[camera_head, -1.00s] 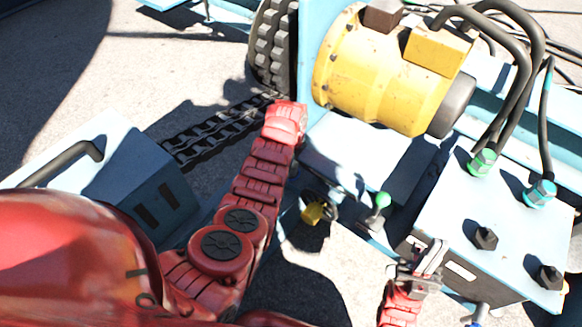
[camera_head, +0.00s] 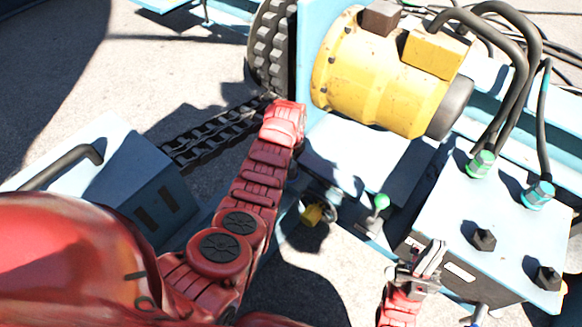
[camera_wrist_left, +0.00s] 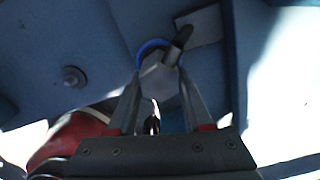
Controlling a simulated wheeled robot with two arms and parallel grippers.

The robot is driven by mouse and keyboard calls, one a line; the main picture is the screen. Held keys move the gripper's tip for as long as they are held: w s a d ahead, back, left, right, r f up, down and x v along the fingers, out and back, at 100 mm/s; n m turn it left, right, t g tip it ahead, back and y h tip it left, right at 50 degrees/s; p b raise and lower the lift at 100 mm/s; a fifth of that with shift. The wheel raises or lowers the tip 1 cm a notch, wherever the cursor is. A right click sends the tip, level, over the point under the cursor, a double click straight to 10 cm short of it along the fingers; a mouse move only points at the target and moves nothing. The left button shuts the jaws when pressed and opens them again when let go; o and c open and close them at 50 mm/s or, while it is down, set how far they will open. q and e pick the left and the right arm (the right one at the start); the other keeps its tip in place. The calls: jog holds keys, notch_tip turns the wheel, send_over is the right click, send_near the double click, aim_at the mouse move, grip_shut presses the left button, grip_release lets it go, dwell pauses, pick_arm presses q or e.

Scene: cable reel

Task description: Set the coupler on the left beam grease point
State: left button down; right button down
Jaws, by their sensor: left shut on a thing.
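In the left wrist view, my left gripper (camera_wrist_left: 162,108) is shut on a grey, faceted piece with a blue ring, which looks like the coupler (camera_wrist_left: 160,82). A dark rod-like part (camera_wrist_left: 181,42) stands at its far side, in front of a blue surface. A small round grey fitting (camera_wrist_left: 74,76) sits on the blue surface to the left; I cannot tell whether it is the left beam grease point. In the head view my left arm reaches up beside the blue frame, and its jaws and the coupler are hidden. My right gripper (camera_head: 430,258) is by the blue control box; its opening is unclear.
A yellow motor (camera_head: 375,75) and a black-treaded wheel (camera_head: 272,45) stand at the far side. The blue control box (camera_head: 510,220) has black knobs and hoses. A green-topped lever (camera_head: 380,203) and a yellow-and-black part (camera_head: 314,213) are nearby. A chain (camera_head: 210,138) runs left of my arm.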

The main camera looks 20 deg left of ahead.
aim_at(291, 164)
pick_arm(q)
notch_tip(291, 164, up, 9)
jog(key=p, duration=0.2)
jog(key=shift+f+p, duration=0.2)
jog(key=shift+p, duration=0.1)
notch_tip(291, 164, up, 6)
jog(key=p, duration=0.2)
jog(key=shift+f+p, duration=0.25)
jog(key=shift+p, duration=0.1)
